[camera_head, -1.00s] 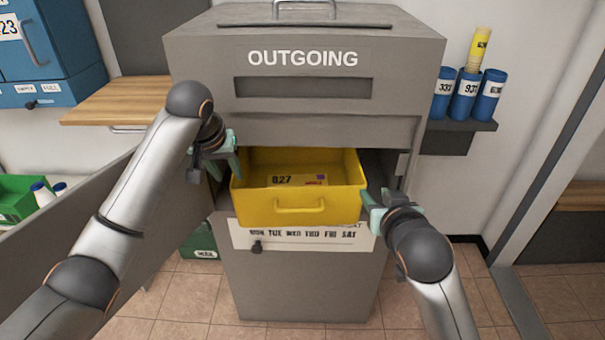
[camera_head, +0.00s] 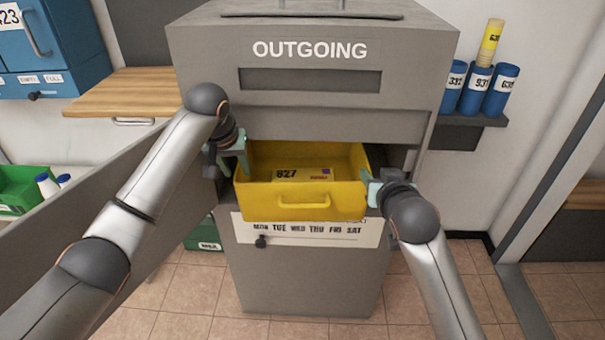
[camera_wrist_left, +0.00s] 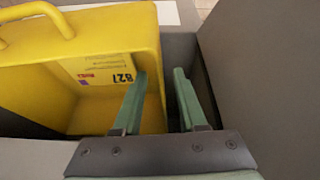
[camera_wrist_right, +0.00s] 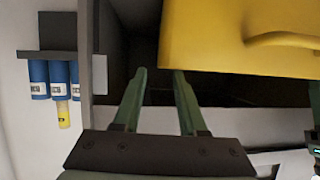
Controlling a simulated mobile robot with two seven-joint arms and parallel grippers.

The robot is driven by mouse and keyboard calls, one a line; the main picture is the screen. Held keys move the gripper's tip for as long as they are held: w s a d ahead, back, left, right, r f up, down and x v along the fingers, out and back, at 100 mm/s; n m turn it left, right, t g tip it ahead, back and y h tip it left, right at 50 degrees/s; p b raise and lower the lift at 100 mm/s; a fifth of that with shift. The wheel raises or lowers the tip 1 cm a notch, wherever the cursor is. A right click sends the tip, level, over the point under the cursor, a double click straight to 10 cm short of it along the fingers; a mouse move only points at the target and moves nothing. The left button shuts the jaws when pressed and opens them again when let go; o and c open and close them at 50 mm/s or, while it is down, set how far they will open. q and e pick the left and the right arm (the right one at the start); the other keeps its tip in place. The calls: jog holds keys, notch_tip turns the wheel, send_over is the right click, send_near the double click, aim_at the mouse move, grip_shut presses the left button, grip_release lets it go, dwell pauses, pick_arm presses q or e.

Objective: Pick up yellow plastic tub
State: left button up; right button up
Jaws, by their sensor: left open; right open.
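The yellow plastic tub (camera_head: 290,201) sits in the opening of the grey OUTGOING cabinet, its front handle facing me. A yellow label marked 827 (camera_head: 303,174) lies inside it. My left gripper (camera_head: 240,150) is open at the tub's left wall. In the left wrist view the tub (camera_wrist_left: 75,45) has one finger of this gripper (camera_wrist_left: 158,75) inside its wall and the other outside. My right gripper (camera_head: 370,180) is open at the tub's right side. In the right wrist view one fingertip of this gripper (camera_wrist_right: 160,72) overlaps the edge of the tub (camera_wrist_right: 230,40); I cannot tell whether the fingers straddle the wall.
The grey cabinet (camera_head: 320,120) surrounds the tub above and below, with its open door (camera_head: 80,215) at left. A shelf (camera_head: 470,123) at right holds blue canisters (camera_head: 476,90) and a yellow one (camera_head: 491,42). A wooden counter (camera_head: 135,92) and green bin (camera_head: 18,190) are left.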

aim_at(242, 181)
pick_arm(q)
jog(key=shift+x, duration=3.45)
pick_arm(e)
jog(key=shift+x, duration=3.45)
jog(key=shift+a, duration=0.1)
pick_arm(q)
grip_shut()
pick_arm(e)
grip_shut()
pick_arm(q)
jog(key=shift+r, duration=0.1)
